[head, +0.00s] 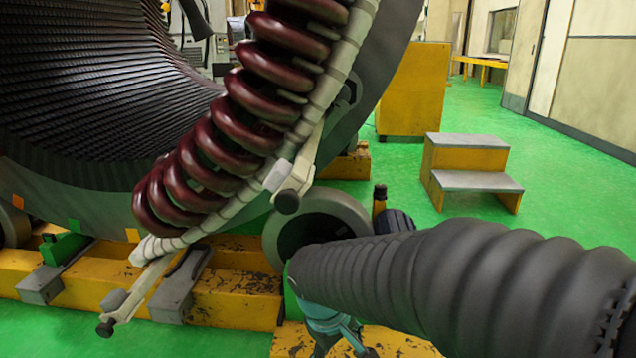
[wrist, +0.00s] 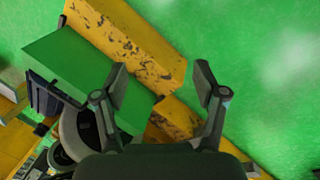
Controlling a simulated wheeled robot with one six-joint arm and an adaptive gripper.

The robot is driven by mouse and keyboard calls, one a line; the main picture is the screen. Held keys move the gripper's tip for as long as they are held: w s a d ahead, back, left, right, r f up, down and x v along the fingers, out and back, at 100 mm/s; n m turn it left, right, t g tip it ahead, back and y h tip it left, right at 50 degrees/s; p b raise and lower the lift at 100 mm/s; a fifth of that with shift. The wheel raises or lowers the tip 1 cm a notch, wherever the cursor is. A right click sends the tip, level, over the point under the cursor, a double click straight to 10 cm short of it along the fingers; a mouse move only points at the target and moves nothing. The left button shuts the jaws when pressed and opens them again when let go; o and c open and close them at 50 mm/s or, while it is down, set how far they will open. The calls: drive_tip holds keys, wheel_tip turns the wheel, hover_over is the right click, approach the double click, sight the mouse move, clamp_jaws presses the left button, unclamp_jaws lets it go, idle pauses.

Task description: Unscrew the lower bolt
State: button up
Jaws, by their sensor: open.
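The lower bolt (head: 105,327) has a dark head and sits at the low end of a pale bracket arm, at the lower left of the head view. Another dark-headed bolt (head: 286,202) sits higher on a second bracket arm, below the dark red winding coils (head: 220,135). My gripper is at the bottom middle of the head view, mostly hidden by my arm, to the right of the lower bolt and apart from it. In the wrist view my gripper (wrist: 161,80) is open with nothing between its fingers. Neither bolt can be made out in the wrist view.
The yellow base frame (head: 235,300) and a grey roller (head: 318,222) stand close to my arm. In the wrist view a green block (wrist: 72,62) and yellow beam (wrist: 140,45) lie beyond the fingers. Yellow steps (head: 470,165) stand behind. Green floor (head: 570,190) is clear at right.

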drive_tip(key=s+d+r+m+t+y+p, duration=0.2)
drive_tip(key=s+d+r+m, duration=0.5)
drive_tip(key=s+d+r, duration=0.4)
wheel_tip(320, 180, up, 3)
drive_tip(key=shift+s+d+f+m+t+p, duration=0.1)
drive_tip(key=shift+s+d+m+t+p, duration=0.3)
drive_tip(key=shift+t+p, duration=0.6)
drive_tip(key=shift+w, duration=0.1)
